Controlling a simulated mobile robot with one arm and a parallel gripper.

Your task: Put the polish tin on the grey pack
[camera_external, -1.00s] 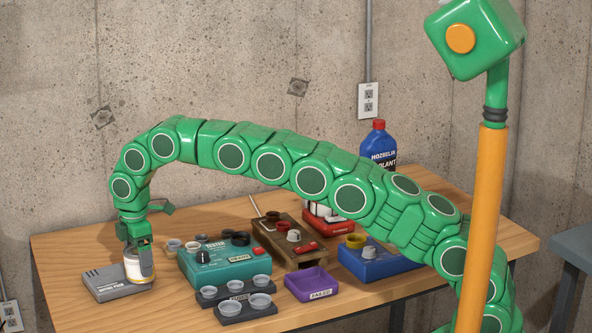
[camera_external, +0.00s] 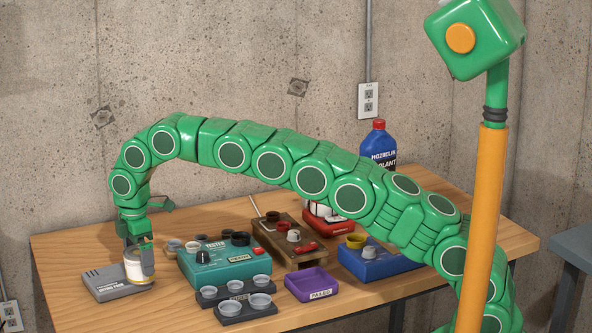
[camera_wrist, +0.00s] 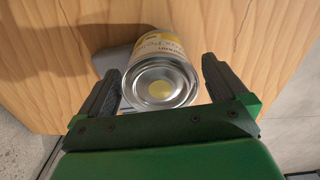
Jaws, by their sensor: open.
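The polish tin (camera_external: 136,267) is a small can with a pale label and yellow band. It appears to stand upright on the right end of the grey pack (camera_external: 100,281), near the table's left front. In the wrist view the tin (camera_wrist: 160,82) shows its silver lid with a yellow spot. My gripper (camera_external: 140,262) is around the tin, fingers pointing down. In the wrist view my gripper (camera_wrist: 158,85) is open, with a finger on each side of the tin and small gaps between. The grey pack (camera_wrist: 108,60) is mostly hidden behind the tin there.
A teal tester box (camera_external: 222,264) stands just right of the gripper. A dark cup holder (camera_external: 240,308), a purple tray (camera_external: 312,284), a brown box (camera_external: 290,250) and a blue box (camera_external: 375,265) lie further right. The table's left back is clear.

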